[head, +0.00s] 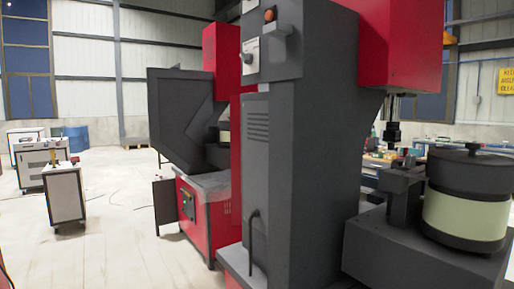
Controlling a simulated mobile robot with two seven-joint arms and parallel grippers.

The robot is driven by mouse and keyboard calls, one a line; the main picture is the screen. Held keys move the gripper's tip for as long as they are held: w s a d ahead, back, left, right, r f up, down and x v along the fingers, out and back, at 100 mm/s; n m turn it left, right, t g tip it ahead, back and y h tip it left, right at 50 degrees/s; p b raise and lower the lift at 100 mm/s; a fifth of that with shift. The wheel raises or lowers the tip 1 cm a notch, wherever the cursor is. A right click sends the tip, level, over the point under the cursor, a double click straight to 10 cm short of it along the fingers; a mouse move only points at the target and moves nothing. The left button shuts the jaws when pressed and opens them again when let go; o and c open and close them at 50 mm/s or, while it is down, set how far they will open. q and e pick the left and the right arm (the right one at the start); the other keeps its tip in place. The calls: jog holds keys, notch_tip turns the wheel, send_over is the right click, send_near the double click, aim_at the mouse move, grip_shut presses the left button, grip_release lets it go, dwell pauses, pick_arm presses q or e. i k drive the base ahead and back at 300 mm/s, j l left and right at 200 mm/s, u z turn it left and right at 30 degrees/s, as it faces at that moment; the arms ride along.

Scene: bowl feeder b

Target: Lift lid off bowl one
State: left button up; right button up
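A round bowl with a pale green band (464,215) stands on a dark machine block at the right edge. Its flat dark lid (470,167) sits on top with a small round knob (473,148) in the middle. The lid appears closed on the bowl. A second, smaller-looking bowl with a pale band (224,137) shows partly on a machine farther back; its top is hard to make out. No label tells which is bowl one. Neither of my grippers is in view.
A tall dark grey and red machine column (299,150) fills the middle. A dark spindle (392,132) hangs left of the near bowl. A red machine (200,210) stands behind. White carts (64,194) stand at left, with open floor (115,240) around.

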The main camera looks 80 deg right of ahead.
aim_at(471, 157)
jog(key=u, duration=5.25)
